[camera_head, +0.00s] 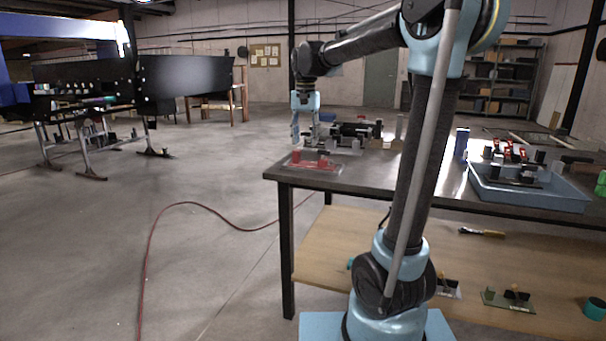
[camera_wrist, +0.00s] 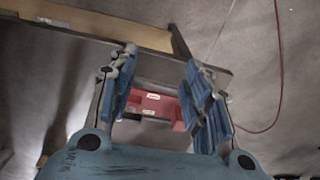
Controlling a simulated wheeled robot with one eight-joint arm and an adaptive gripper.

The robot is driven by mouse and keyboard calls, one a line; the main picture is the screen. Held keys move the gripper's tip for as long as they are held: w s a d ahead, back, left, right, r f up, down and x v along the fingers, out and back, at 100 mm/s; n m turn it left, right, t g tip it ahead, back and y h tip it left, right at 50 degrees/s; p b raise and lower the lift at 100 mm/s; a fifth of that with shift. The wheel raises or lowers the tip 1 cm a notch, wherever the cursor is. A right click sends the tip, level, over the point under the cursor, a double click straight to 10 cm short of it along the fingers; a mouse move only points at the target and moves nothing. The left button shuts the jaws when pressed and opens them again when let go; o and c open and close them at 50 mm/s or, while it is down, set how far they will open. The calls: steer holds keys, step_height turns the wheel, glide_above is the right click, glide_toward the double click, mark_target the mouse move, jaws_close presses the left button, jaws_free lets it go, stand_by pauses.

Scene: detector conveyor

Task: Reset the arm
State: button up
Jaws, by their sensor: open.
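My gripper (camera_head: 305,137) hangs from the raised arm above the left end of the dark metal table, fingers down. In the wrist view my gripper (camera_wrist: 157,65) has its two blue fingers spread apart, with nothing held between them. A red part (camera_head: 312,161) lies on a flat tray or plate (camera_head: 298,166) at the table's near left corner. Red with pale labels (camera_wrist: 160,106) shows beyond the gap between the fingers in the wrist view, partly hidden by them. Exact clearance to the parts cannot be told.
The table (camera_head: 385,177) carries black and grey parts (camera_head: 355,132) behind the gripper and a blue bin (camera_head: 545,192) of parts at right. A wooden lower shelf (camera_head: 335,240) holds small items. A conveyor machine (camera_head: 85,80) stands far left. A red cable (camera_head: 150,240) crosses open floor.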

steer(key=s+d+f+n+t, duration=0.1)
steer(key=s+d+f, duration=0.45)
steer(key=s, duration=0.25)
steer(key=s+d+f+n, duration=0.1)
steer(key=s+d+f, duration=0.3)
steer(key=s+d, duration=0.35)
steer(key=s+d+f+n, duration=0.1)
steer(key=s+d+f, duration=0.1)
steer(key=s+f, duration=0.4)
steer(key=s+d+f+n+t, duration=0.1)
steer(key=s+d+f, duration=0.2)
steer(key=s+f, duration=0.4)
step_height(320, 180, down, 2)
steer(key=shift+s+f, duration=0.15)
steer(key=shift+w+f, duration=0.2)
steer(key=shift+w, duration=0.25)
